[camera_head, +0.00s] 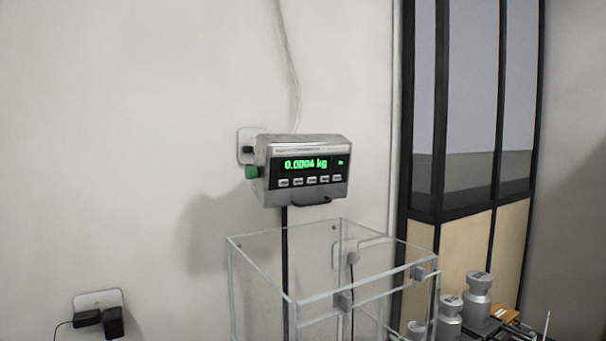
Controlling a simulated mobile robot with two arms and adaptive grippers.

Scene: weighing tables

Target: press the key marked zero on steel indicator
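The steel indicator (304,171) is a grey metal box at the picture's centre, on a dark post in front of the wall. Its lit green display (306,164) seems to read 0.0004 kg, though the digits are slightly blurred. Below the display is a row of several small pale keys (310,181); their markings are too small to read, so I cannot tell which is the zero key. A green knob (252,172) sticks out of its left side. Neither of my grippers shows in the head view.
A clear glass draft shield (262,270) stands below and in front of the indicator. Several steel weights (478,290) stand at the lower right. A wall socket with black plugs (98,312) is at the lower left. A dark-framed partition (424,215) stands on the right.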

